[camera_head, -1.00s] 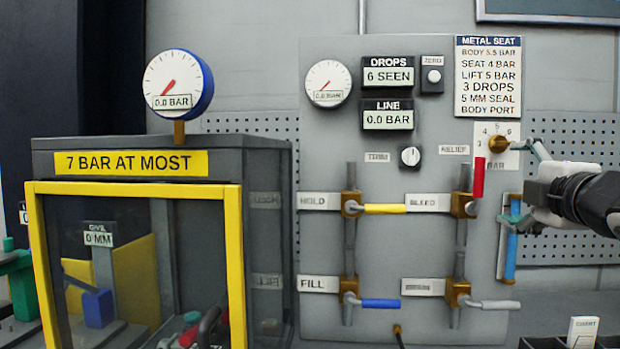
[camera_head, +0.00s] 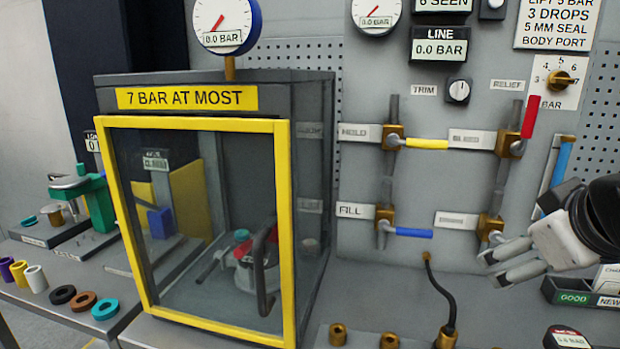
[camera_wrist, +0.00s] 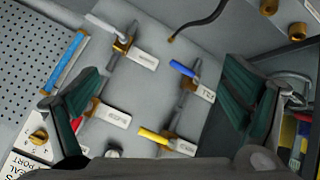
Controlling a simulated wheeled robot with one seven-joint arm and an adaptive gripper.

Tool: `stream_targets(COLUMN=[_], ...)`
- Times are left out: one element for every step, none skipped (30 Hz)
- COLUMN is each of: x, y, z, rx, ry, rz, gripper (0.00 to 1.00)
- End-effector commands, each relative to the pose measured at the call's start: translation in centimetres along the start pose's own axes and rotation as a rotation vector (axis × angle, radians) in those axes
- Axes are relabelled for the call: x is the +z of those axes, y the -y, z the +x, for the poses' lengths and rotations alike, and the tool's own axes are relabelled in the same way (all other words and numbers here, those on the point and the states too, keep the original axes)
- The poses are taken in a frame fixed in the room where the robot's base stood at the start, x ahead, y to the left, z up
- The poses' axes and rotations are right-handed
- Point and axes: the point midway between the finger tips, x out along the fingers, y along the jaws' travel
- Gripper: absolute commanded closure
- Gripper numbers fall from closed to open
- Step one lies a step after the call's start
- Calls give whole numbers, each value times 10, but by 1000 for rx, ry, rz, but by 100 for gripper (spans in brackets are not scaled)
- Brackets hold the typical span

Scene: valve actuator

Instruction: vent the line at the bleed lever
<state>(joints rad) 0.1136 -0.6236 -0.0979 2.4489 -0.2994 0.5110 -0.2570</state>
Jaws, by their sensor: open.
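The red bleed lever (camera_head: 530,117) points up along its pipe from a brass valve (camera_head: 510,146), beside the BLEED label (camera_head: 471,138). It also shows in the wrist view (camera_wrist: 77,124), near my left finger in the picture and partly behind it. My gripper (camera_head: 497,264) is open and empty, below and right of the lower right valve (camera_head: 488,226), well below the red lever. In the wrist view my gripper (camera_wrist: 155,82) has its fingers wide apart, facing the panel. The LINE display (camera_head: 440,48) reads 0.0 BAR.
The yellow HOLD lever (camera_head: 427,143) and blue FILL lever (camera_head: 413,232) lie level. A blue-barred holder (camera_head: 561,165) and the RELIEF knob (camera_head: 561,78) are right of the red lever. A yellow-framed cabinet (camera_head: 285,230) stands left. A hose (camera_head: 440,290) hangs below the panel.

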Motion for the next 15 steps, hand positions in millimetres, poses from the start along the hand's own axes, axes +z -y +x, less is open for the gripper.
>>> stream_targets(x=[16, 26, 39, 48, 56, 65, 71, 76, 82, 86, 88, 90, 92, 92, 93], y=[25, 40, 56, 68, 78, 90, 98, 104, 111, 115, 118, 121, 122, 123, 123], z=[-15, -21, -29, -36, -41, -49, -54, -58, -63, -66, -68, -70, -71, -72, -72], rx=[-67, -104, -146, -175, -201, -229, -248, -263, -280, -288, -295, -302, -305, -307, -307], ry=[60, 100, 150, 187, 219, 259, 286, 309, 334, 349, 361, 372, 378, 381, 383], rz=[60, 95, 138, 164, 188, 214, 231, 243, 258, 266, 272, 277, 280, 282, 283], gripper=[7, 7, 7, 7, 7, 7, 7, 7, 7, 7, 7, 7, 7, 7, 7])
